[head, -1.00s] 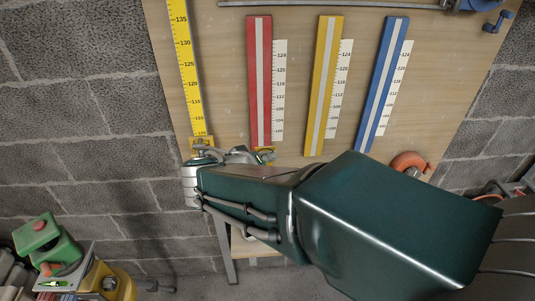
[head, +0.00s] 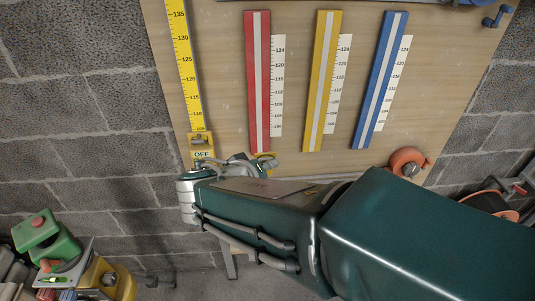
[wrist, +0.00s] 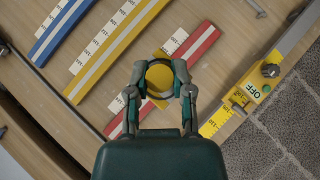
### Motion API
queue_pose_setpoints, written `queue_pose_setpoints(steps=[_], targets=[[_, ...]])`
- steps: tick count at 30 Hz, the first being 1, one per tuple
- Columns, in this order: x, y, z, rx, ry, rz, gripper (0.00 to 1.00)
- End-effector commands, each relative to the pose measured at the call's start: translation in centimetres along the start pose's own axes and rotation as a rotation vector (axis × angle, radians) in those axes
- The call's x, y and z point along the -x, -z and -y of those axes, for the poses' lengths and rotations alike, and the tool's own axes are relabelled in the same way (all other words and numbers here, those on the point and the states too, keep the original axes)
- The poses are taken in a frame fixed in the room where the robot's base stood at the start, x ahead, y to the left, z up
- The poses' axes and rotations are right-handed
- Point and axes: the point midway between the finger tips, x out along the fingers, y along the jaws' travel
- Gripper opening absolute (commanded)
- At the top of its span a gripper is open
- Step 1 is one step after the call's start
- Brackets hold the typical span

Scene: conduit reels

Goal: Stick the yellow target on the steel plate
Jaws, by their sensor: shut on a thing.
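My gripper (wrist: 160,72) is shut on the yellow target (wrist: 160,78), a round yellow disc between its two fingertips in the wrist view. A further yellow patch shows just below the disc, between the fingers. Behind it are the wooden board (wrist: 105,103) and the red bar (wrist: 203,40). In the head view my gripper is mostly hidden behind my own arm, below the red bar (head: 258,80). A small piece of yellow shows by its right side. I cannot pick out the steel plate for certain in either view.
A yellow scale (head: 186,60) with a slider marked OFF (head: 201,145) stands left of the red bar. Yellow (head: 322,80) and blue (head: 380,80) bars hang to the right. An orange reel (head: 408,161) sits at the board's lower right. Green and yellow items (head: 45,240) stand lower left.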

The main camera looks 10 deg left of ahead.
Motion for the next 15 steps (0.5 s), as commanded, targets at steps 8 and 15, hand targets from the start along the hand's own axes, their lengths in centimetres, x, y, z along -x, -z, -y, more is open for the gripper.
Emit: queue_pose_setpoints(steps=[8, 15], targets=[[0.7, -0.7, -0.1, 0.0, -0.001, 0.0, 0.0], [1.3, -1.3, 0.0, 0.0, 0.0, 0.0, 0.0]])
